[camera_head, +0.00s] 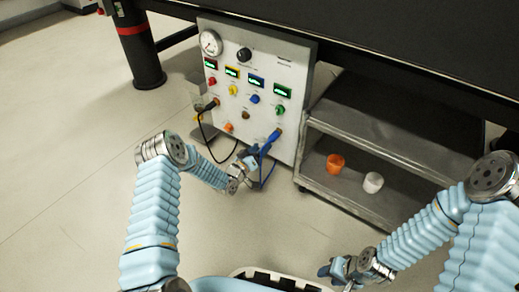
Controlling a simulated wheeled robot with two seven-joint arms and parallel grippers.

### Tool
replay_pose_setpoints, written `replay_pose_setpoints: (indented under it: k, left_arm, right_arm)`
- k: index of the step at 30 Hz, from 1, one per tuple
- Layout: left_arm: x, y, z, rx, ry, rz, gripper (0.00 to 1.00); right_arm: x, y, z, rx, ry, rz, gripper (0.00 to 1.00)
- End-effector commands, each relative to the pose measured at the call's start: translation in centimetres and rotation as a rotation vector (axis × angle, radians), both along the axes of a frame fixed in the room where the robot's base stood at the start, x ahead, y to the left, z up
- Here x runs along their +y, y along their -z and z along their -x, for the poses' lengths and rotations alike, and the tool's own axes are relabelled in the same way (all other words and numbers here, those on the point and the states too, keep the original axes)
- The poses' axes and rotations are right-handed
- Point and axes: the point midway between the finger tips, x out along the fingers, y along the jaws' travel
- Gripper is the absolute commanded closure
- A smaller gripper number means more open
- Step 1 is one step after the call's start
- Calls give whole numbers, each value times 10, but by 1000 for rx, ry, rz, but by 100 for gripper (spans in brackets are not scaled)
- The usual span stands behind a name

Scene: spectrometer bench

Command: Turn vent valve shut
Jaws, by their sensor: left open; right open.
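A white upright control panel (262,60) stands under the dark bench. It carries a black knob (243,54) near the top, small coloured knobs below lit displays, and a round gauge (211,42). The labels are too small to read, so I cannot tell which part is the vent valve. My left gripper (257,153) is open in front of the panel's lower right, close to a blue plug (273,138); I cannot tell whether they touch. My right gripper (330,270) is open, low in front, away from the panel.
A black cable (203,135) loops from the panel's lower left. A grey metal cart (360,148) to the right holds an orange cup (335,164) and a white cup (373,182). A black bench leg (142,60) stands at left. The floor at left is clear.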

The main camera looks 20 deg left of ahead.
Motion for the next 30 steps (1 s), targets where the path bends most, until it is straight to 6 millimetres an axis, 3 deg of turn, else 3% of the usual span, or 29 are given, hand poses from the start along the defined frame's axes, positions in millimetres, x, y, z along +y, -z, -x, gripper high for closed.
replay_pose_setpoints:
  k: [8, 21, 30]
  left_arm:
    - [5, -1, 12, 1, -1, 0, 38]
    - [39, -1, 106, 2, -2, 1, 38]
    - [47, 0, 130, 0, 0, 0, 38]
  right_arm:
    - [0, -4, 0, 1, 0, 0, 57]
    - [0, -23, 1, 4, -3, -1, 57]
    - [1, -25, 1, 6, -3, -2, 57]
